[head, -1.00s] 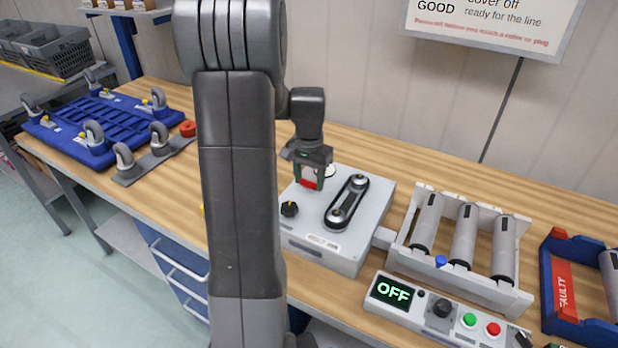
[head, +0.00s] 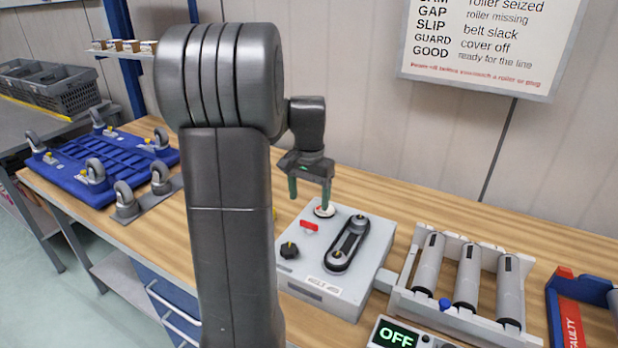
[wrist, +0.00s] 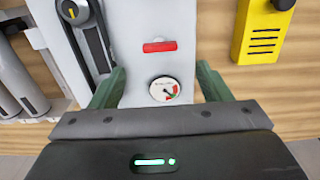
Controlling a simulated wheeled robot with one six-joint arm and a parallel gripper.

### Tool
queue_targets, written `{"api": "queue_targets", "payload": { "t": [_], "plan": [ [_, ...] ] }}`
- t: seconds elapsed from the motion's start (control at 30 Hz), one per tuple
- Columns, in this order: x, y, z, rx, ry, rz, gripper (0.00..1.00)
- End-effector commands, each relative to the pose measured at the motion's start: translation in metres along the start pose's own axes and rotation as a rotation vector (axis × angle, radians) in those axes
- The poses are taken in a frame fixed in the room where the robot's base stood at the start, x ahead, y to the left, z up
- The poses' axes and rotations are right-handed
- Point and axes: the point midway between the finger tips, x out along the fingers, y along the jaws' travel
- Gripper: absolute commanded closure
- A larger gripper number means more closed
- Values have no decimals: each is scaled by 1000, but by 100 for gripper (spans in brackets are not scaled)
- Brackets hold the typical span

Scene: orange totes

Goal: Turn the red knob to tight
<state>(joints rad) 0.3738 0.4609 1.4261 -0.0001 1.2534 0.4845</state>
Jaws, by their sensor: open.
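The red knob (head: 309,226) is a short red bar on top of the grey box (head: 318,296). In the wrist view the red knob (wrist: 160,46) lies crosswise, beyond my fingertips. A small round gauge (head: 324,211) sits behind the knob. The gauge also shows in the wrist view (wrist: 165,90) with red and green on its dial; its reading is too small to tell. My gripper (head: 309,198) is open and empty, above the box near the gauge and apart from the knob. In the wrist view its green fingers stand on either side of the gauge (wrist: 160,80).
A black belt loop (head: 346,245) and a black knob (head: 289,250) are on the same box. A roller frame (head: 463,285) and an OFF display (head: 396,335) stand to the right. A yellow slotted item (wrist: 262,30) is beside the box. A blue caster tray (head: 110,165) is at left.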

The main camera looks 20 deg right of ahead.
Motion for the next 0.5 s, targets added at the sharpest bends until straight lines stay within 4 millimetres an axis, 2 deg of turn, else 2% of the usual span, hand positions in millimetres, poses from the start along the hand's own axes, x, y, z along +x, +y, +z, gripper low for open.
{"api": "queue_targets", "payload": {
  "t": [0.03,0.2,0.33,0.5],
  "plan": [
    [-13,0,0,0,5,-3,29],
    [-43,0,0,0,3,-2,29],
    [-56,0,0,0,1,-1,29],
    [-62,0,0,0,-1,0,29]
  ]
}}
